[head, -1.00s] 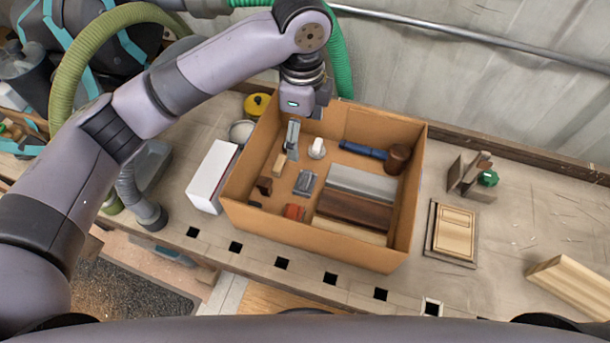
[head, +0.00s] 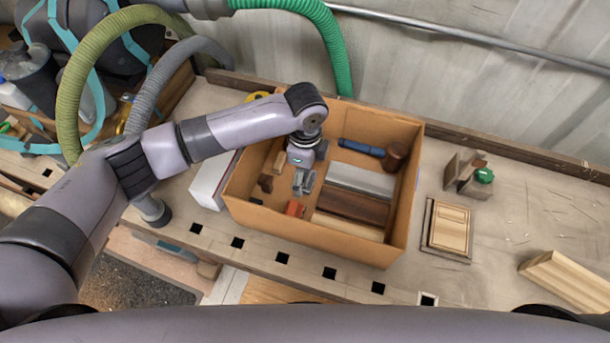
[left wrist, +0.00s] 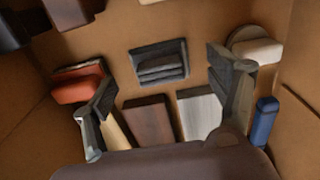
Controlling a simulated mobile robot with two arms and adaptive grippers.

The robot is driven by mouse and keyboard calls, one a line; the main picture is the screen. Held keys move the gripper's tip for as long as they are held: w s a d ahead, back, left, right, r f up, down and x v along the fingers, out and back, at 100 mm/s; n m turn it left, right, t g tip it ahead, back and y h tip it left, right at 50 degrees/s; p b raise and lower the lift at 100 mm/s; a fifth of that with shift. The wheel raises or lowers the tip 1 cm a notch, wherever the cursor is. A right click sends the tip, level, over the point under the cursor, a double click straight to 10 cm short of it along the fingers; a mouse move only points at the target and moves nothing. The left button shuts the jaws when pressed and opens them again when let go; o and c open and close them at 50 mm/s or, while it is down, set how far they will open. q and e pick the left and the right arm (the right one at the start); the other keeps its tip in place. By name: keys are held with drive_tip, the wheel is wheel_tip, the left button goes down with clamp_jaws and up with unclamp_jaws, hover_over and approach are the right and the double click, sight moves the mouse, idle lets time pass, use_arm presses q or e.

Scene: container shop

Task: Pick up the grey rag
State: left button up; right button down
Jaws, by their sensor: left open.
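The grey rag (left wrist: 160,60) is a small dark-grey folded pad lying flat on the floor of the cardboard box. It shows clearly in the left wrist view, beyond and between my finger tips. My left gripper (left wrist: 162,82) is open, with one finger on each side of the rag's position in that view and nothing between them. In the head view my left gripper (head: 303,182) is inside the box, above the rag, and mostly hides it. I cannot tell whether the fingers touch the floor. My right gripper is not in view.
The cardboard box (head: 300,231) has raised walls around the gripper. A framed wood panel (head: 450,229) lies right of the box.

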use_arm(q)
drive_tip(key=shift+f, duration=0.85)
drive_tip(key=shift+c, duration=0.2)
drive_tip(key=c, duration=1.1)
